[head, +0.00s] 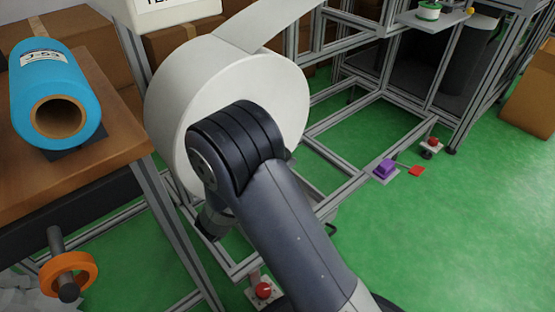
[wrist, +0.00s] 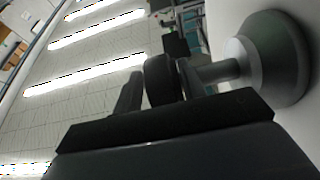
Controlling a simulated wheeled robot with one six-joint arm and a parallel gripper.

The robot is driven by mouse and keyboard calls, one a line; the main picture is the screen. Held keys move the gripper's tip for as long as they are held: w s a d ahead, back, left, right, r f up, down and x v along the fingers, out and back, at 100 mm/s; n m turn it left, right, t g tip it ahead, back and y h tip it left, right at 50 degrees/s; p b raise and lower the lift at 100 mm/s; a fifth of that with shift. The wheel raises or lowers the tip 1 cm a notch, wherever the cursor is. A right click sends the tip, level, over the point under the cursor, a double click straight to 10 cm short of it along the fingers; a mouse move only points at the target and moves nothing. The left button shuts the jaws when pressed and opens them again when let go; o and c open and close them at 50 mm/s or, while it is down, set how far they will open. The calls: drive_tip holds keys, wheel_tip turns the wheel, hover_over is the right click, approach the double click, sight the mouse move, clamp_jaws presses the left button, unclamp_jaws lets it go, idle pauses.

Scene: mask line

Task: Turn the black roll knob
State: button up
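A black round knob (wrist: 160,80) shows in the wrist view, on a short grey shaft that runs right to a grey flared hub (wrist: 272,62). My gripper (wrist: 156,78) is at the knob, with one dark finger on its left and a dark finger on its right, near the shaft. I cannot tell whether the fingers press on the knob or stand just clear of it. In the head view, the large white roll (head: 285,95) stands behind my arm. My gripper and the knob are hidden there.
Left of the white roll, a blue roll (head: 62,80) lies on a wooden table (head: 110,100); an orange ring (head: 85,262) is below. Grey metal framing surrounds the roll. A purple block (head: 384,169) and red buttons are low on the right. Green floor (head: 450,240) is open at right.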

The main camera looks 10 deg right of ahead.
drive_tip(key=shift+o, duration=0.5)
drive_tip(key=shift+a, duration=0.1)
drive_tip(key=shift+w+r, duration=0.1)
drive_tip(key=shift+r, duration=0.1)
wheel_tip(320, 180, up, 10)
drive_tip(key=p, duration=0.4)
drive_tip(key=shift+f, duration=0.15)
